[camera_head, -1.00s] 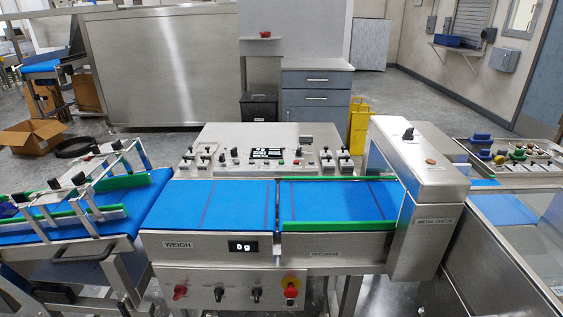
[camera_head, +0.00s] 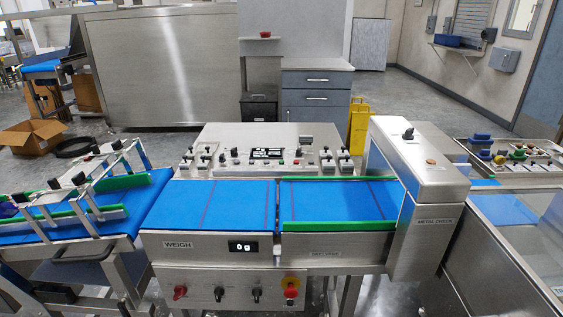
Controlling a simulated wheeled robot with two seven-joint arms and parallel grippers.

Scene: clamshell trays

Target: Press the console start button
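The console (camera_head: 235,138) is a sloped steel panel behind the blue belts, in the middle of the head view. It carries a small black display (camera_head: 267,154), several dark knobs and small buttons. The labels are too small to read, so I cannot tell which button is the start button. The display's text is too small to read. Neither of my grippers shows in the head view, and nothing touches the console.
The weigh belt (camera_head: 225,205) reads 0 g and is empty, as is the belt to its right. A steel metal-check arch (camera_head: 425,185) stands at the right. A lower front panel has several knobs and a red button on yellow (camera_head: 291,290). A feed conveyor (camera_head: 120,228) is at left.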

